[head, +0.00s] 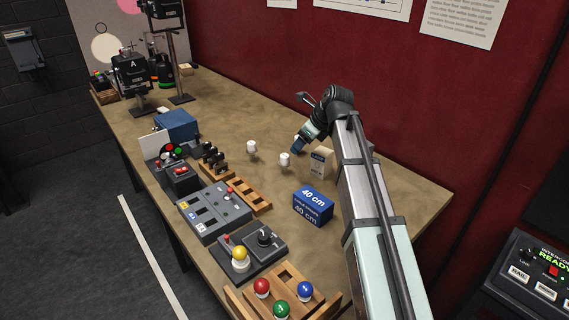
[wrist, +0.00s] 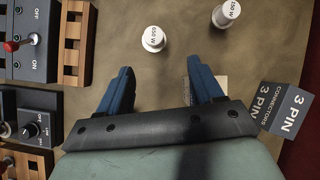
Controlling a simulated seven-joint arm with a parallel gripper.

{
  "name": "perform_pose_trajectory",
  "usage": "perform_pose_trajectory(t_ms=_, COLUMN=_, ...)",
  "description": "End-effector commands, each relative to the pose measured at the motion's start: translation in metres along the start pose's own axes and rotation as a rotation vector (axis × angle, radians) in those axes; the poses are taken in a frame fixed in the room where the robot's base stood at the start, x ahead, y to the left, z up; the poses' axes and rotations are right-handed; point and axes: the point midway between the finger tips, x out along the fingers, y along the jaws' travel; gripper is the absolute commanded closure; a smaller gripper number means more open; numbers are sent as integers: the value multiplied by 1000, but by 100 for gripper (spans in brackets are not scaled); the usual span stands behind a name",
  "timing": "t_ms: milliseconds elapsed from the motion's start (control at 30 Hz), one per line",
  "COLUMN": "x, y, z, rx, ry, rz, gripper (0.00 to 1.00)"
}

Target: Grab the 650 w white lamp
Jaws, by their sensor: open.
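In the wrist view a white lamp marked 650 W (wrist: 153,38) stands on the table just beyond my gripper (wrist: 159,68), between the lines of its two blue fingers. The fingers are apart, with nothing between them. A second white lamp (wrist: 228,13) with a different wattage label stands farther right, near the top edge. In the head view my gripper (head: 298,147) is low over the table, partly hidden by its own wrist. Two white lamps stand left of it, one nearer (head: 284,161) and one farther left (head: 252,147); their labels are too small to read there.
A beige box (head: 320,162) and a blue 40 cm box (head: 313,205) stand close by on the right. A dark 3-pin connectors box (wrist: 283,110) is right of my gripper. Wooden racks (wrist: 74,45) and switch panels (head: 215,210) line the left side.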

Motion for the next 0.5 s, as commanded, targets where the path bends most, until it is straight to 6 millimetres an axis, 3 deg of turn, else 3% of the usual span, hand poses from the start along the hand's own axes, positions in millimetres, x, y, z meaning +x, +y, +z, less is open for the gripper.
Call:
perform_pose_trajectory(t_ms=267, x=4, y=11, z=-10, rx=133, ry=-12, rz=48, gripper=34)
perform_pose_trajectory(t_ms=500, x=41, y=11, z=-9, rx=132, ry=-10, rz=47, gripper=34)
